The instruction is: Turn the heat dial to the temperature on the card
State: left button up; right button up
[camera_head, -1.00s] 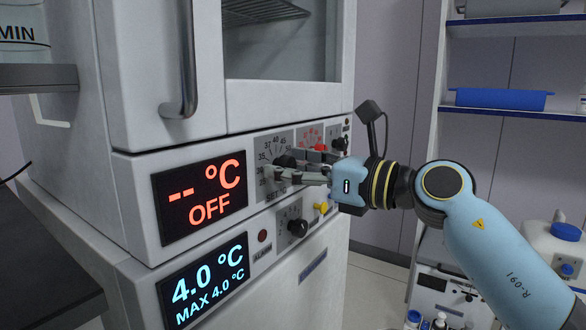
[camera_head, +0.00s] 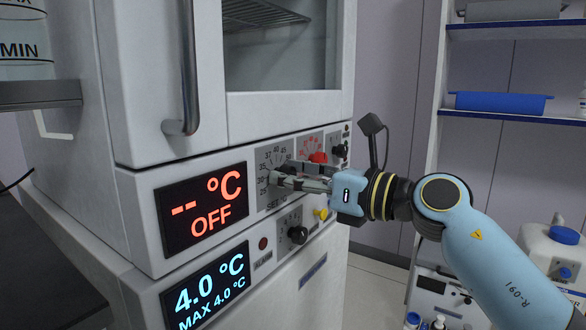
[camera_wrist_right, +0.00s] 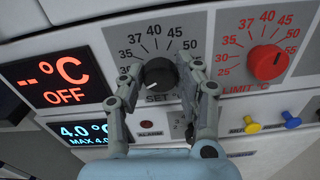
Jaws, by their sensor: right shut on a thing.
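The heat dial (camera_wrist_right: 160,74) is a black round knob marked SET, with a scale of 30 to 50 showing around it. Its white mark points to the lower left, below the 30. My right gripper (camera_wrist_right: 160,68) is shut on the dial, one finger on each side. In the head view my right gripper (camera_head: 277,180) reaches the panel from the right and its fingers hide most of the dial. The upper display (camera_head: 205,208) reads "-- °C OFF" in red. No card can be made out. My left gripper is not in view.
A red LIMIT dial (camera_wrist_right: 267,62) sits just right of the SET dial. A yellow knob (camera_wrist_right: 251,124) and a blue knob (camera_wrist_right: 291,119) are below it. The lower display (camera_head: 208,288) reads 4.0 °C. A door handle (camera_head: 188,75) juts out above the panel.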

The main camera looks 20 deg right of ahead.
jog(key=m+p, duration=0.2)
jog(key=p, duration=0.1)
jog(key=shift+r+m, duration=0.3)
jog(key=shift+r, duration=0.05)
pick_arm(q)
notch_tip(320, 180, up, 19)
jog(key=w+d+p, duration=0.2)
jog(key=p, duration=1.4)
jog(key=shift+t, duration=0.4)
pick_arm(e)
jog(key=shift+f+m, duration=0.2)
jog(key=shift+m, duration=3.3)
jog(key=shift+f+m, duration=0.15)
jog(key=shift+m, duration=3.35)
jog(key=shift+f, duration=0.1)
jog(key=o, duration=1.2)
jog(key=shift+c, duration=0.2)
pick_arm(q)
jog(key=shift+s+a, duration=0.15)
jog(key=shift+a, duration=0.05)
pick_arm(e)
jog(key=shift+d, duration=0.1)
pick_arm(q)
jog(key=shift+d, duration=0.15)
pick_arm(e)
jog(key=v, duration=1.2)
